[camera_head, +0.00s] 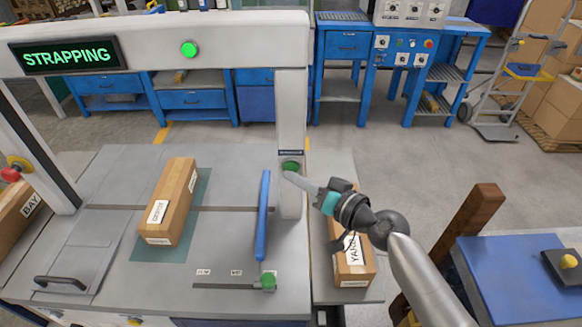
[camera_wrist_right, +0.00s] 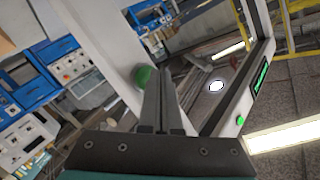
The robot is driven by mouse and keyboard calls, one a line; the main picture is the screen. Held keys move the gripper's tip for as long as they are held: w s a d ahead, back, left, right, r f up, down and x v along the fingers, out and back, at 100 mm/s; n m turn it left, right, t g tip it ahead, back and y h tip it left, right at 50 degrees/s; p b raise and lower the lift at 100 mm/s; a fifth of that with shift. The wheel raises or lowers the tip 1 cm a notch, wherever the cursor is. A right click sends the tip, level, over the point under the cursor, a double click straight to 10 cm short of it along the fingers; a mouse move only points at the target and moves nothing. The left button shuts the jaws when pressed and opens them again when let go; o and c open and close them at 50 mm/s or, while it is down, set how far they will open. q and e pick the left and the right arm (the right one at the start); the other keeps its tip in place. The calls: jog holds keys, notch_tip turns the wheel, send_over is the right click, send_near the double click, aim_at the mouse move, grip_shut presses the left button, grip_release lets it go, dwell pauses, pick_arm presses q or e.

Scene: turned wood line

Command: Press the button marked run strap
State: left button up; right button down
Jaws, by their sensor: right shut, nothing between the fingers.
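The green button (camera_head: 291,167) sits on the front of the machine's right post (camera_head: 291,110), under a small dark label too small to read. My right gripper (camera_head: 288,176) is shut and empty, its fingertips at or very near the button's lower edge; I cannot tell if they touch. In the right wrist view the button (camera_wrist_right: 144,77) shows just left of the shut fingers (camera_wrist_right: 163,75). The sign on the top beam reads STRAPPING (camera_head: 71,54) in green, and a green lamp (camera_head: 189,49) is lit beside it. My left gripper is not in view.
A cardboard box (camera_head: 172,200) lies on a green mat (camera_head: 200,215) on the grey table. A blue bar (camera_head: 262,215) stands left of the post. Another box (camera_head: 352,262) lies under my right arm. A second green knob (camera_head: 268,281) is at the table's front.

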jog(key=shift+s, duration=0.3)
jog(key=s+p, duration=0.1)
jog(key=s, duration=0.4)
dwell(0.4)
dwell(0.5)
